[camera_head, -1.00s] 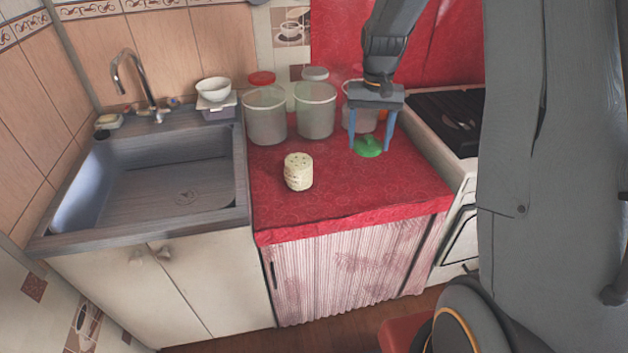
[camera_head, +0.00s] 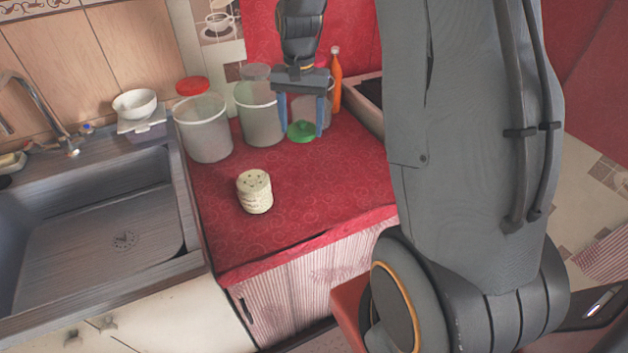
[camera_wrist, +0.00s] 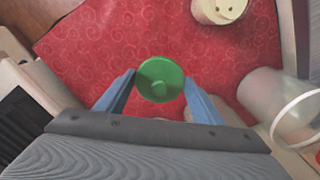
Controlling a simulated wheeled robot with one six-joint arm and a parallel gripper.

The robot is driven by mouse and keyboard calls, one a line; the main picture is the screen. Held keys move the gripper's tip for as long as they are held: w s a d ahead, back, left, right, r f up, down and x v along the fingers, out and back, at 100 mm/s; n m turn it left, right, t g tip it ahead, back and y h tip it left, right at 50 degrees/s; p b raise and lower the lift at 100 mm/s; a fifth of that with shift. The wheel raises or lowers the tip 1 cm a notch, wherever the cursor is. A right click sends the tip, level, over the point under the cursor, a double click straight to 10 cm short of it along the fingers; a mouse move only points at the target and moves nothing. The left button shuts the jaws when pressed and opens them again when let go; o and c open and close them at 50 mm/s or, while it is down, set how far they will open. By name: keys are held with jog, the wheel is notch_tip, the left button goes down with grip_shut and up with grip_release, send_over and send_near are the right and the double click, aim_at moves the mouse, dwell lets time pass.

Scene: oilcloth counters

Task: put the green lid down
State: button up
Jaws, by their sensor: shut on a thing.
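The green lid (camera_head: 301,131) is round with a small knob on top. It is between the blue fingers of my gripper (camera_head: 303,133), at the back right of the red oilcloth counter (camera_head: 322,178). In the wrist view the lid (camera_wrist: 160,80) sits between the two fingertips (camera_wrist: 159,84), knob towards the camera, with a finger at each side. My gripper is shut on it. I cannot tell whether the lid's underside touches the cloth.
Large translucent containers (camera_head: 205,135) (camera_head: 260,118) stand left of my gripper, with another partly hidden behind it. An orange bottle (camera_head: 336,82) stands at the back right. A cream canister (camera_head: 254,191) stands nearer the front. The sink (camera_head: 95,215) is left. The counter's front right is clear.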

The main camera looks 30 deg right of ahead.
jog(key=s+d+f+m+b, duration=0.25)
jog(key=s+f+m, duration=0.2)
jog(key=m, duration=0.35)
jog(key=p, duration=0.1)
send_near(318, 183)
jog(key=shift+m, duration=0.3)
jog(key=shift+a+f, duration=0.1)
jog(key=shift+f, duration=2.95)
jog(key=shift+f, duration=0.1)
jog(key=o, duration=1)
